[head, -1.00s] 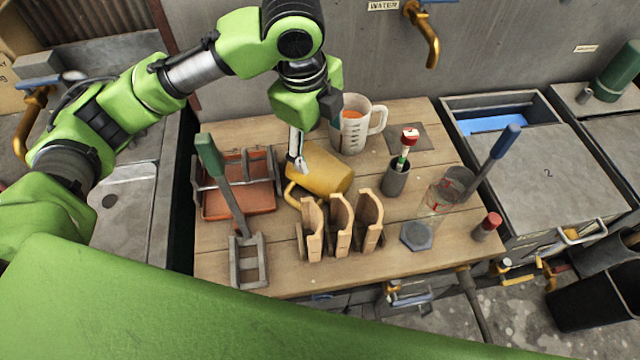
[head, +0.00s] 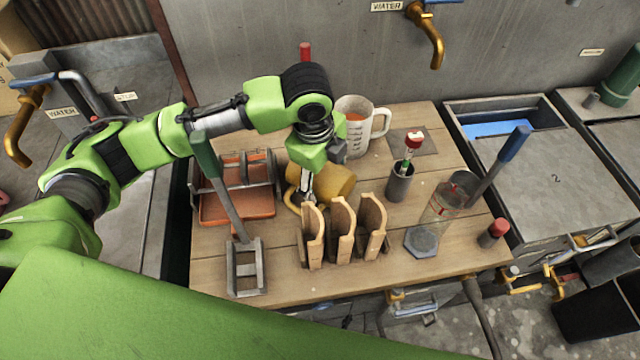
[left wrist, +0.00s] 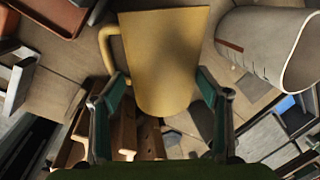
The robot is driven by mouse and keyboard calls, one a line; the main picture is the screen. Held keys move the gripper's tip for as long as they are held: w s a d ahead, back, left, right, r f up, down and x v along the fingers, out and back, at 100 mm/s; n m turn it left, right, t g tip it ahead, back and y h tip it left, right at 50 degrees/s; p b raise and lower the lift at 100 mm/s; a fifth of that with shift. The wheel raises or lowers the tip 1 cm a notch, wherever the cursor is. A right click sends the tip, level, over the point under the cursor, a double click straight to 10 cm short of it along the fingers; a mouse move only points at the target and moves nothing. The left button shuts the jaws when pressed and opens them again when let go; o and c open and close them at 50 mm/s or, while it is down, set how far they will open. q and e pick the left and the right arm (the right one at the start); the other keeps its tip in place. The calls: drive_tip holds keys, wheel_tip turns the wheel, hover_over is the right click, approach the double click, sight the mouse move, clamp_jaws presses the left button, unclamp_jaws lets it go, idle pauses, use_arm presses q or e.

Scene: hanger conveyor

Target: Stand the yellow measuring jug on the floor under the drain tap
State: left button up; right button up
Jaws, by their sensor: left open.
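The yellow measuring jug (head: 338,181) stands on the wooden bench, behind the wooden rack, with its handle toward the left. My left gripper (head: 305,200) is over the jug's handle side in the head view and hides part of it. In the left wrist view the jug (left wrist: 165,60) fills the upper middle, and the open fingers of my left gripper (left wrist: 160,105) lie to either side of its lower part. I cannot tell whether they touch it. My right gripper is not in view. A brass tap (head: 428,40) hangs from the back wall beside a WATER label; I see no tap marked as a drain.
A white measuring jug (head: 356,135) stands right behind the yellow one. The wooden rack (head: 342,235) is close in front. A red tray (head: 238,205), grey cup (head: 400,182) and clear cylinder (head: 448,195) stand around. Some floor (head: 450,325) shows at the lower right.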

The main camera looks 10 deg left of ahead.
use_arm(q)
drive_tip(key=f, duration=0.2)
drive_tip(key=w+f, duration=0.1)
drive_tip(key=f, duration=0.1)
drive_tip(key=shift+w+f+p, duration=0.1)
drive_tip(key=shift+f+p, duration=0.1)
drive_tip(key=shift+p, duration=0.15)
drive_tip(key=shift+c, duration=0.4)
drive_tip(key=c, duration=1)
drive_tip(key=shift+r, duration=0.1)
